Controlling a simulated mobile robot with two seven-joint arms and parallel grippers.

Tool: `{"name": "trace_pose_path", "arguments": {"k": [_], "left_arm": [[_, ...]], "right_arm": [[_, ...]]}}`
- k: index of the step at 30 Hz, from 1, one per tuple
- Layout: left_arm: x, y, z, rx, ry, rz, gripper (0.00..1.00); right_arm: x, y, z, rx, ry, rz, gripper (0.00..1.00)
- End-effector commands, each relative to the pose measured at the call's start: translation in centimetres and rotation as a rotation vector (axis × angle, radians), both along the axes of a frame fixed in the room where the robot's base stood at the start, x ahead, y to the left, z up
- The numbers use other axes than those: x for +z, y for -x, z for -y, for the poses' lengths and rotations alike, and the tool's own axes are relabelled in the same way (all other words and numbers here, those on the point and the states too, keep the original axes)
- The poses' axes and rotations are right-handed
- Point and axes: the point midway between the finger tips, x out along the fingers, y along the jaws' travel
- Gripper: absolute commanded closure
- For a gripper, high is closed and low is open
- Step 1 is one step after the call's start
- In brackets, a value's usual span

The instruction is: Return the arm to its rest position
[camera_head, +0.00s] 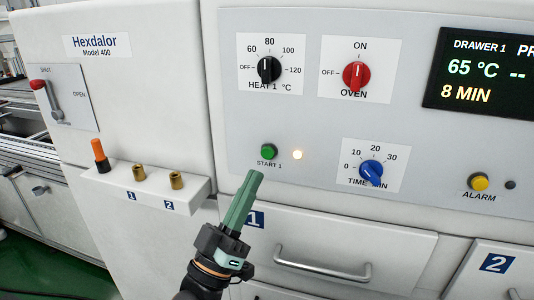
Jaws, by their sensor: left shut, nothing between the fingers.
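My left gripper (251,182) comes up from the bottom centre of the head view. Its green fingers are shut together with nothing between them. The fingertips are just below the green START 1 button (268,151); I cannot tell whether they are clear of the panel. The right gripper is out of view.
The display (480,75) reads DRAWER 1, 65 °C, 8 MIN. Drawer 1's handle (322,265) is right of my arm. A small ledge (146,191) with an orange-topped piece (100,154) and brass fittings juts out left.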

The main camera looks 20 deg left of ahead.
Motion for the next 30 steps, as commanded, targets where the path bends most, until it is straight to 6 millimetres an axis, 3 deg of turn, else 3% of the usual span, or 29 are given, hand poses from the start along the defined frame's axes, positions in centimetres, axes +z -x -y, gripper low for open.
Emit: {"name": "trace_pose_path", "arguments": {"k": [5, 8, 11, 13, 17, 21, 26, 27, 28, 30], "left_arm": [[-0.5, -0.1, 0.0, 0.003, -0.005, -0.016, 1.00], [-3.2, -0.7, 0.2, 0.022, -0.040, -0.101, 1.00], [-8.8, -1.3, 0.6, 0.054, -0.119, -0.270, 1.00], [-14.0, -1.2, 0.8, 0.075, -0.192, -0.420, 1.00], [-23.8, 1.1, 1.0, 0.090, -0.348, -0.701, 1.00], [-33.4, 6.0, 1.0, 0.072, -0.518, -0.979, 1.00], [-42.5, 14.4, 0.6, 0.003, -0.713, -1.278, 1.00], [-43.4, 16.3, 0.4, -0.014, -0.753, -1.335, 1.00], [-40.6, 15.6, 0.0, 0.003, -0.741, -1.314, 1.00], [-38.6, 15.6, -0.5, 0.019, -0.734, -1.315, 1.00]], "right_arm": [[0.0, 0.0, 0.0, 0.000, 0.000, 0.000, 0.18], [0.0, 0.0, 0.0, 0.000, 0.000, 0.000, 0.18], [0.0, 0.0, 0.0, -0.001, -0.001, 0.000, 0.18], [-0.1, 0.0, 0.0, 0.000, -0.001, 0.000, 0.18], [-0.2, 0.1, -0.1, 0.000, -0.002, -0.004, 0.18], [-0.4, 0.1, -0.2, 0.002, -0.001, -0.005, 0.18], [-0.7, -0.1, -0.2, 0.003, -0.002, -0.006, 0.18], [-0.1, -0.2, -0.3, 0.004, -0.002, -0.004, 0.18], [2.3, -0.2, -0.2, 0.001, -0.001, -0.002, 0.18], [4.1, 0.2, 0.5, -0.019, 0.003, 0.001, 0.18]]}}
